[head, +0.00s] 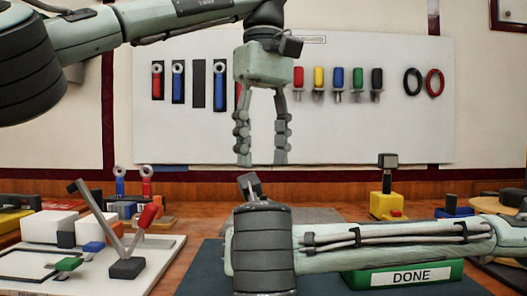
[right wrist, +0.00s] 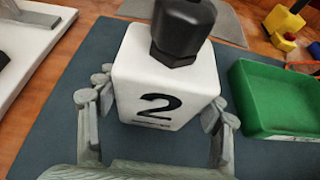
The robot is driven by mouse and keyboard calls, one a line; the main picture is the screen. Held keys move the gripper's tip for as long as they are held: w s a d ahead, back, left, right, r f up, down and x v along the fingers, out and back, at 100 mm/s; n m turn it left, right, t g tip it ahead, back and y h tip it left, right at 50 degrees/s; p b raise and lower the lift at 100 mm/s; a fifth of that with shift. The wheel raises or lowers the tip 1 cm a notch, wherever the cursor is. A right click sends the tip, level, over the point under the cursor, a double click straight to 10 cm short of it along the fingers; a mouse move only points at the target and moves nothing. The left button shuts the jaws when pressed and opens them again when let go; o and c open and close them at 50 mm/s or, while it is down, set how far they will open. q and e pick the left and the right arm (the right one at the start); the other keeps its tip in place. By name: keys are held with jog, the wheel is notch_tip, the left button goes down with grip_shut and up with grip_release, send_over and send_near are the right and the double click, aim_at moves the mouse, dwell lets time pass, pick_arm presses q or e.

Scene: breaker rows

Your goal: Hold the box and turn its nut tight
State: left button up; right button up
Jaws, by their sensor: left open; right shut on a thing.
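A white box (right wrist: 180,80) marked with a black 2 stands on the dark mat in the right wrist view. A black nut (right wrist: 182,32) sits on top of it, cut off by the frame's upper edge. My right gripper (right wrist: 158,98) is shut on the box, one finger on each side. In the head view my right arm hides the box and nut. My left gripper (head: 263,158) points down with its fingers apart, open and empty, in front of the wall board. How tight the nut is cannot be told.
A green tray (head: 410,277) labelled DONE lies right of the box; it also shows in the right wrist view (right wrist: 268,125). A white board with a lever stand (head: 165,262) is at left. A yellow block (head: 388,205) stands behind. A tool board (head: 370,130) hangs on the wall.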

jog(key=o, duration=1.7)
